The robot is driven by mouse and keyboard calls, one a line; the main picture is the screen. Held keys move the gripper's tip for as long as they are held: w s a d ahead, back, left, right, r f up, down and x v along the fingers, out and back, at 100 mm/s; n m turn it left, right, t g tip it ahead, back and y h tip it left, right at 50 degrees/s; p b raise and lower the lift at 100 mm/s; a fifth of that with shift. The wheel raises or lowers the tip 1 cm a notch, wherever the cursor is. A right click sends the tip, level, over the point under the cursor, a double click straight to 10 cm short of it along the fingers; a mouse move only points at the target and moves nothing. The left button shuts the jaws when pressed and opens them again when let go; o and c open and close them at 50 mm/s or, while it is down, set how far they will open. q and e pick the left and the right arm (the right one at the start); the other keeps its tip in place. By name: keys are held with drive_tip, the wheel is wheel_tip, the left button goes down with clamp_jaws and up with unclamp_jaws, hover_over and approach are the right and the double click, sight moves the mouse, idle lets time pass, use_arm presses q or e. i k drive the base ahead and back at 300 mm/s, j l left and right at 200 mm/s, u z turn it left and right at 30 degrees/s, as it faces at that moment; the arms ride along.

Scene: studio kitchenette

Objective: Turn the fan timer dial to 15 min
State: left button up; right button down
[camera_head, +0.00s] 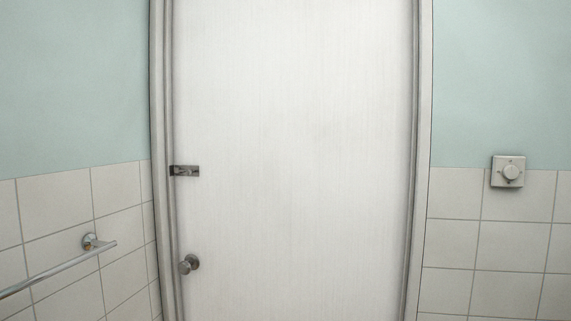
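A wall dial (511,173) shows at the right in the head view. It is a round pale knob on a square light plate (496,161), mounted at the top edge of the wall tiles, right of the door. Small marks on the plate are too small to read, so I cannot tell its setting. Neither of my grippers is in the head view.
A closed white door (295,150) fills the middle, with a slide latch (185,171) and a round knob (189,264) on its left side. A metal rail (60,268) sticks out from the tiled wall at the left.

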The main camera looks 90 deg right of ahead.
sight(509, 172)
drive_tip(key=z, duration=4)
drive_tip(key=i+j, duration=0.15)
drive_tip(key=j, duration=0.25)
drive_tip(key=i+j, duration=0.15)
drive_tip(key=j, duration=0.2)
drive_tip(key=i+j, duration=0.15)
drive_tip(key=j, duration=0.25)
drive_tip(key=l+z, duration=0.05)
